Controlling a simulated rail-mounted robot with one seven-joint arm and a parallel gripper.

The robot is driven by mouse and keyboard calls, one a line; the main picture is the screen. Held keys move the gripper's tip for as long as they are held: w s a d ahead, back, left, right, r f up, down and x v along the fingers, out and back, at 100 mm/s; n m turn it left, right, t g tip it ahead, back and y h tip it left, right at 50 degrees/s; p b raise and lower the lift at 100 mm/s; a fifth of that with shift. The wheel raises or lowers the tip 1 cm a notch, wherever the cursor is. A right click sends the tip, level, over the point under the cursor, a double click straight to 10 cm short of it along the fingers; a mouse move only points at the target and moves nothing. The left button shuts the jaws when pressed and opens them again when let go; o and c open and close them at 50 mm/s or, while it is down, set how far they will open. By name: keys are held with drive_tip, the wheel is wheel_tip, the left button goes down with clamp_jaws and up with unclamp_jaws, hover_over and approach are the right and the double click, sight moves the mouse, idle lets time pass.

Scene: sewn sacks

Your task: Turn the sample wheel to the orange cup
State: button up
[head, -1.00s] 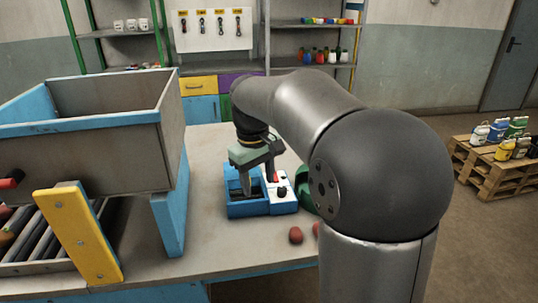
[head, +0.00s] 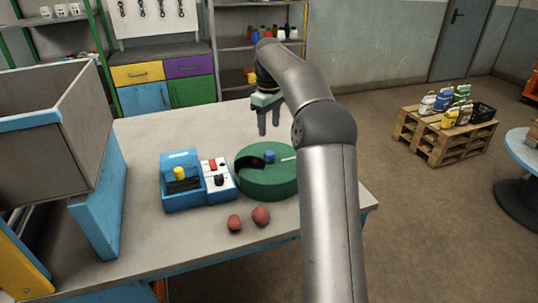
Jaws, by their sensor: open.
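The sample wheel is a green round drum (head: 262,187) on the table, right of the blue machine. It has a blue knob (head: 269,156) at its middle, a white mark on its top and a dark opening at its left side. Something dark red shows small in that opening; I cannot tell an orange cup. My gripper (head: 269,131) is open and empty, pointing down. In the picture its fingertips show just above the knob, apart from it.
A blue machine (head: 181,199) with a yellow knob and a white switch panel (head: 217,181) stands left of the wheel. Two reddish lumps (head: 261,216) lie in front. A large grey and blue bin (head: 45,135) stands left. The table behind the machine is clear.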

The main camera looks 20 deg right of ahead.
sight(269, 152)
wheel_tip(269, 152, down, 11)
drive_tip(key=shift+r, duration=0.15)
clamp_jaws()
